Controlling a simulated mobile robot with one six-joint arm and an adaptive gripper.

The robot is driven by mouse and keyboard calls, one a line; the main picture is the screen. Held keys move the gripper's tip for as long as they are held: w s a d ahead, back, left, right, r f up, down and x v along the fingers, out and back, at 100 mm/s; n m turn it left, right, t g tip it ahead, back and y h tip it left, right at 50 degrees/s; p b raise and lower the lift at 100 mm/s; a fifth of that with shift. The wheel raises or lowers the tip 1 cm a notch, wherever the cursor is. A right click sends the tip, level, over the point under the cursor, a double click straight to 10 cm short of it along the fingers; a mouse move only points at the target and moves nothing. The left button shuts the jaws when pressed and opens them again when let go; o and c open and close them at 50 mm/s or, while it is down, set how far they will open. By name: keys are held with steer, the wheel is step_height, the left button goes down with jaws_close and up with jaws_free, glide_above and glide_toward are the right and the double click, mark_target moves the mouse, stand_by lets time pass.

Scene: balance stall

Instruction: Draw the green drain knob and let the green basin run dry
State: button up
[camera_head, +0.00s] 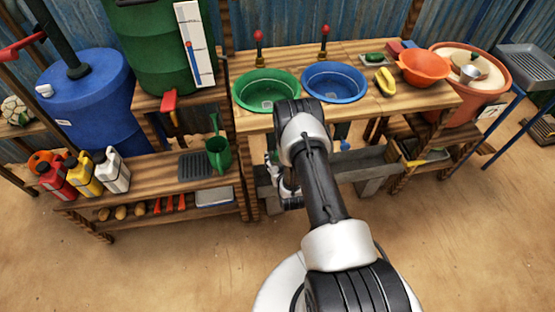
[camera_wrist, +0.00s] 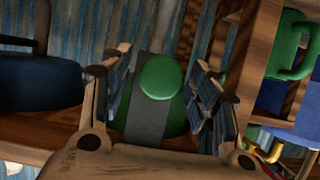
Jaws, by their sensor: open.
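The green basin (camera_head: 266,90) is set in the wooden counter, with a grey grate-like patch in its bottom; its water level is hard to tell. In the wrist view, a rounded green knob (camera_wrist: 160,76) shows between the two fingers of my gripper (camera_wrist: 163,62). The fingers are apart, one on each side of the knob, with gaps visible; I cannot tell the remaining depth to it. A grey strip and a darker green rounded shape show behind the knob. In the head view my gripper is below the counter's front edge, mostly hidden by my arm.
A blue basin (camera_head: 334,82) sits right of the green one, with a small blue part (camera_head: 345,146) below the counter. A green watering can (camera_head: 218,152) stands on the left shelf and also shows in the wrist view (camera_wrist: 292,50). A grey trough (camera_head: 365,165) lies under the counter.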

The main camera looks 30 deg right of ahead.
steer(key=shift+w+d+f, duration=0.1)
steer(key=shift+w, duration=0.15)
steer(key=shift+c, duration=0.5)
jaws_close()
